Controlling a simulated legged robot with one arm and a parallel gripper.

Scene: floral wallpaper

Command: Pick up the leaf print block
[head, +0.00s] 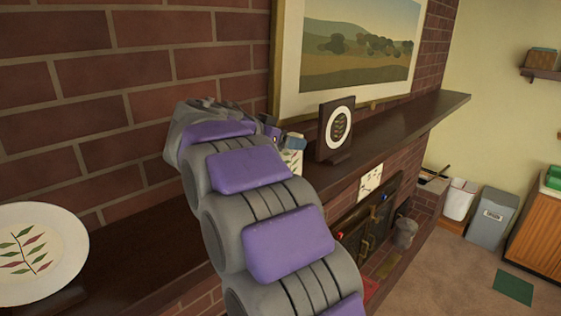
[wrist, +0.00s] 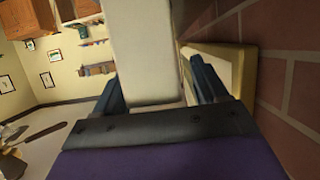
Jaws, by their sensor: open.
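A pale block (wrist: 150,45) stands between the two blue fingers of my open gripper (wrist: 160,82) in the wrist view. In the head view a white block with a leaf print (head: 291,160) shows on the mantel just past my arm, partly hidden by it. My gripper (head: 288,142) is mostly hidden behind my arm there, with a bit of blue finger at the block's top. Whether the fingers touch the block I cannot tell.
A dark stand with a round leaf-print disc (head: 340,127) is just right of the block on the mantel (head: 415,122). A leaf-print plate (head: 40,252) is at the left. A framed landscape (head: 290,70) and brick wall (head: 150,45) are close behind.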

